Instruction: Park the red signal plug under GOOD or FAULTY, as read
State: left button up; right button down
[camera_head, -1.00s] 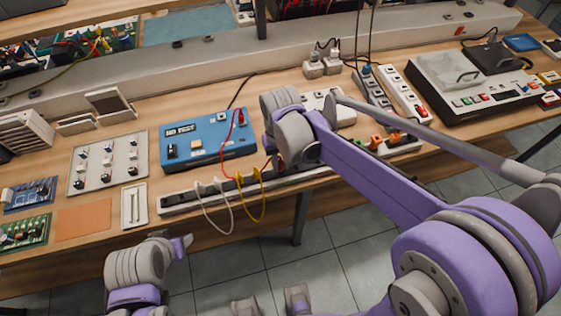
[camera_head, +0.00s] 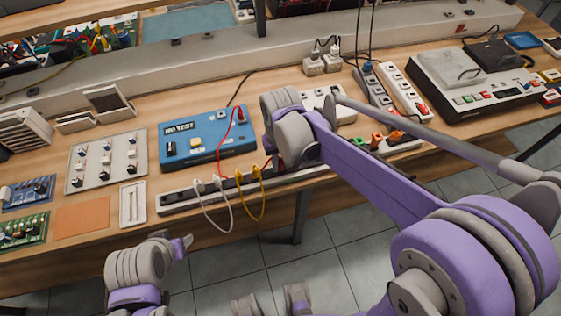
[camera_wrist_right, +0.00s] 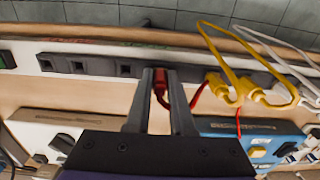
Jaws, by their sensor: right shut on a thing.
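My right gripper (camera_wrist_right: 161,78) is shut on the red signal plug (camera_wrist_right: 160,90), whose red lead curls off to the right in the wrist view. The fingertips are at the black socket bar (camera_wrist_right: 90,65); I cannot tell whether the plug is seated in a socket. The bar also shows in the head view (camera_head: 180,202), where my right wrist hides the plug. The blue tester (camera_head: 210,150) has a display (camera_head: 179,128) that seems to read NO TEST; a red lead end (camera_head: 241,116) stands on it. Small green and red labels by the bar are unreadable. My left gripper (camera_head: 182,246) hangs before the bench.
White and yellow leads (camera_head: 254,204) loop from the bar over the bench's front edge. A white switch panel (camera_head: 105,158), a small white tray (camera_head: 133,204) and an orange mat (camera_head: 82,215) lie at left. Power strips (camera_head: 404,91) and a grey console (camera_head: 470,85) stand at right.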

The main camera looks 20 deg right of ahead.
dwell(0.3)
jog(key=c, duration=0.7)
grip_release()
pick_arm(q)
jog(key=shift+w+r+p, duration=0.25)
jog(key=shift+r+p, duration=0.4)
jog(key=shift+r, duration=0.2)
jog(key=shift+w+r+p, duration=0.3)
jog(key=shift+r+p, duration=0.35)
jog(key=shift+r, duration=0.2)
jog(key=shift+w+r+p, duration=0.25)
jog(key=shift+r+p, duration=0.4)
jog(key=shift+r, duration=0.2)
pick_arm(e)
notch_tip(320, 180, up, 16)
jog(key=shift+f, duration=0.1)
